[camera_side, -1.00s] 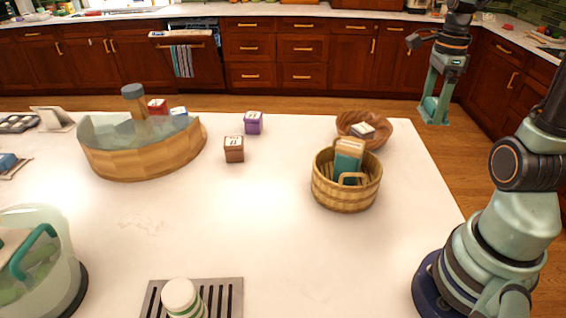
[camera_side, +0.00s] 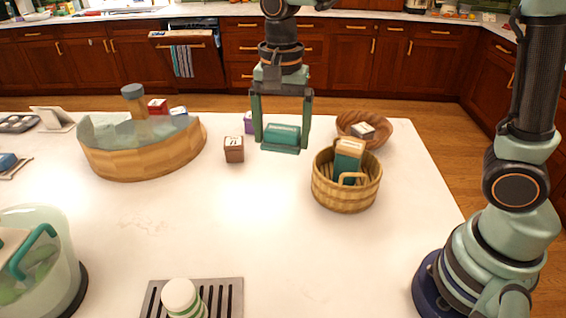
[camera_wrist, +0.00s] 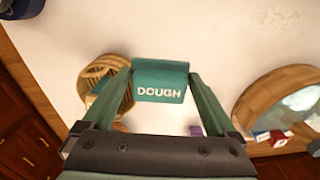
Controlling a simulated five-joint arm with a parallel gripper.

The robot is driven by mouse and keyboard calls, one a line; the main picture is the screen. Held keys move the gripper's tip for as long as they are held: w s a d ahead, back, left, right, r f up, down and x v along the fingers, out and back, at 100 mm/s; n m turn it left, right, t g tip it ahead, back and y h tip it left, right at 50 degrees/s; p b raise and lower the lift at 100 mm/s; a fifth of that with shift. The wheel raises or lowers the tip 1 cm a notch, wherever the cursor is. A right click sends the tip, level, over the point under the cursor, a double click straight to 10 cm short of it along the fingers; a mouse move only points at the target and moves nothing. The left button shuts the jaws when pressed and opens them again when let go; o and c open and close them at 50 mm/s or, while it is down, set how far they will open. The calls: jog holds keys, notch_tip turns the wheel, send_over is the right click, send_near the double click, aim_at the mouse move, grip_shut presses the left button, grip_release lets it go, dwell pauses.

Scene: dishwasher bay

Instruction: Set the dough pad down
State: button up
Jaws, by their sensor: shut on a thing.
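The dough pad (camera_side: 282,133) is a teal block, and its white word DOUGH shows in the wrist view (camera_wrist: 160,92). My gripper (camera_side: 281,138) points down with its two long fingers shut on the pad's two ends. In the side view it shows in front of the table's back part, between the brown box and the wicker basket, and the pad appears held above the tabletop. The exact height is hard to tell.
The wicker basket (camera_side: 345,193) holds a teal and tan packet. A brown bowl (camera_side: 380,133) stands behind it. A brown box (camera_side: 234,149) and a partly hidden purple box (camera_side: 249,124) are left of my gripper. A wooden tub (camera_side: 150,160) stands further left. The white tabletop (camera_side: 265,225) is clear in the middle.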

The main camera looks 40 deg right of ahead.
jog(key=n, duration=0.2)
send_over(268, 235)
notch_tip(268, 235, down, 20)
jog(key=shift+f, duration=0.1)
dwell(0.4)
jog(key=o, duration=1)
jog(key=shift+f, duration=0.1)
